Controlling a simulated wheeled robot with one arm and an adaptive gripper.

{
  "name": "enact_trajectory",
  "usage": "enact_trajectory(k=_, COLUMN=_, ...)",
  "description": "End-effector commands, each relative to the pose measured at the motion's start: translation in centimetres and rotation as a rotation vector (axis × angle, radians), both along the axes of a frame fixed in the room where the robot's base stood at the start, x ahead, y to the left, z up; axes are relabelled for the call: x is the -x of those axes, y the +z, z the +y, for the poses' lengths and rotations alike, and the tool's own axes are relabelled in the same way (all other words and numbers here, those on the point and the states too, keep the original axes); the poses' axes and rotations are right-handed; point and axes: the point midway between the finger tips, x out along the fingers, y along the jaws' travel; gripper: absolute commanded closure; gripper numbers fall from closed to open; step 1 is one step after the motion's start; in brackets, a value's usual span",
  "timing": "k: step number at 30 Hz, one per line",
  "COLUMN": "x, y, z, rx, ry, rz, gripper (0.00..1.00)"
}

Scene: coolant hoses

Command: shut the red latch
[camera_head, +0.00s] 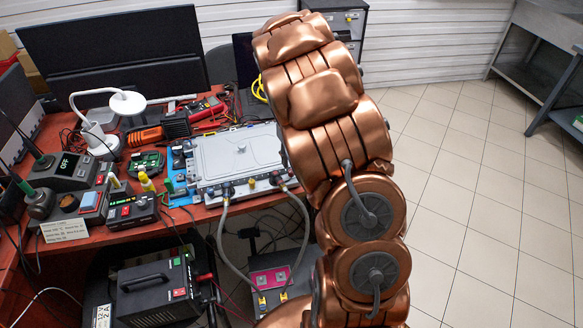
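A grey box (222,158) lies on the red workbench, with hose ports along its front edge. Two grey hoses (222,232) run from these ports down to a low unit with a magenta plate (271,279) and yellow fittings. A small yellow part (251,183) shows between the ports. A small reddish part seems to sit by the right port, close to my arm; it is too small to tell whether it is the red latch or how it stands. My copper arm rises right of the box and covers its right side. My gripper is not in view.
A black power supply (157,290) stands low in front of the bench. A white lamp (127,103), a soldering station (66,172) and loose cables crowd the bench's left. Dark monitors stand behind. The tiled floor (470,200) at right is clear, up to a grey metal table (545,60).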

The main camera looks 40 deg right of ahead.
Motion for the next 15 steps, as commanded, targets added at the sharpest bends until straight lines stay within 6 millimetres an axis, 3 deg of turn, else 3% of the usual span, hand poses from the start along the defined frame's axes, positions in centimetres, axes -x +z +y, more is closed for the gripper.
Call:
enact_trajectory(k=6, x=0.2, y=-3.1, z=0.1, rx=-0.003, ry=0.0, rz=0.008, gripper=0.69)
enact_trajectory(k=15, x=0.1, y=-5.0, z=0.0, rx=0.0, ry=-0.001, rz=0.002, gripper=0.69)
